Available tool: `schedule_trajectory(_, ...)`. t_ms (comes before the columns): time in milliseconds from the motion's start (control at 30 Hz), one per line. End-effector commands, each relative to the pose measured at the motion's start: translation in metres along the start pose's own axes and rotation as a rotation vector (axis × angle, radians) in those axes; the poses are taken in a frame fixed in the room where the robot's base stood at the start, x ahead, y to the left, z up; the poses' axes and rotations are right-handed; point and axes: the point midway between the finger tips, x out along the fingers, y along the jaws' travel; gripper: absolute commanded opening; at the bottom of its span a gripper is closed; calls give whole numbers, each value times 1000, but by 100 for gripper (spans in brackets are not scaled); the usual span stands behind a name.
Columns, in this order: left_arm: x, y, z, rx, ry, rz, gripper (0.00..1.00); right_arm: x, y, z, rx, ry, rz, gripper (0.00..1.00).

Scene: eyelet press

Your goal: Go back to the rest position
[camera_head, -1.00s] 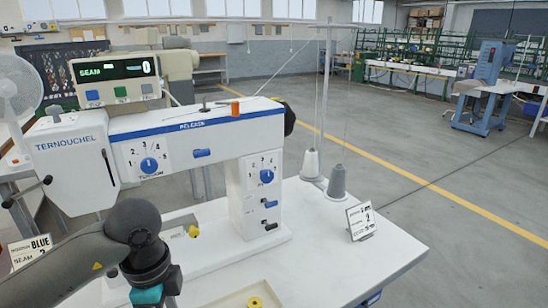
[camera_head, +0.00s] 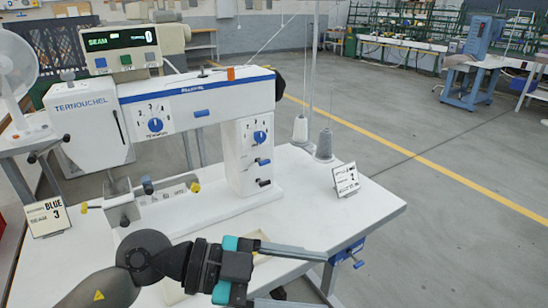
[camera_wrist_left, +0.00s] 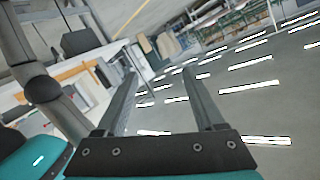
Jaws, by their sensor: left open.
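My left gripper (camera_head: 305,276) reaches in from the lower left of the head view, low over the front of the white table. Its fingers point right. In the left wrist view its two fingers (camera_wrist_left: 165,85) are spread apart, with nothing between them. My right gripper is in neither view. The white sewing machine (camera_head: 200,105) stands on the white table (camera_head: 370,215), beyond my gripper and clear of it.
A card reading BLUE 3 (camera_head: 46,216) stands at the table's left. Another card (camera_head: 345,179) and two thread cones (camera_head: 324,146) stand at the right. A cream tray (camera_head: 262,238) is partly hidden behind my arm. Open grey floor (camera_head: 450,200) lies right of the table.

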Motion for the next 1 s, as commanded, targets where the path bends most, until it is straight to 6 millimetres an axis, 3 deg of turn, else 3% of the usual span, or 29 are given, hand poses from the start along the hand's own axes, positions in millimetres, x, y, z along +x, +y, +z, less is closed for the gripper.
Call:
schedule_trajectory(100, -2, -26, -40, 28, 202, -204, 70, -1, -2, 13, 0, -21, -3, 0)
schedule_trajectory(200, -16, -52, -61, 31, 322, -404, 70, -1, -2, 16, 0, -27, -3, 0)
schedule_trajectory(300, -39, -78, -70, 10, 392, -618, 70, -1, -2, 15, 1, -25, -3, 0)
schedule_trajectory(433, -76, -105, -60, -57, 405, -899, 70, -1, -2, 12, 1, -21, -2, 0)
schedule_trajectory(600, -127, -122, -15, -208, 290, -1233, 70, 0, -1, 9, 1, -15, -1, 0)
schedule_trajectory(733, -158, -112, 37, -368, 113, -1424, 70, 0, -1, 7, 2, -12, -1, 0)
schedule_trajectory(867, -178, -81, 93, -555, -126, -1533, 70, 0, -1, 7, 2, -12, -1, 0)
schedule_trajectory(1000, -186, -25, 149, -773, -420, -1538, 70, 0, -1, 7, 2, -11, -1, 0)
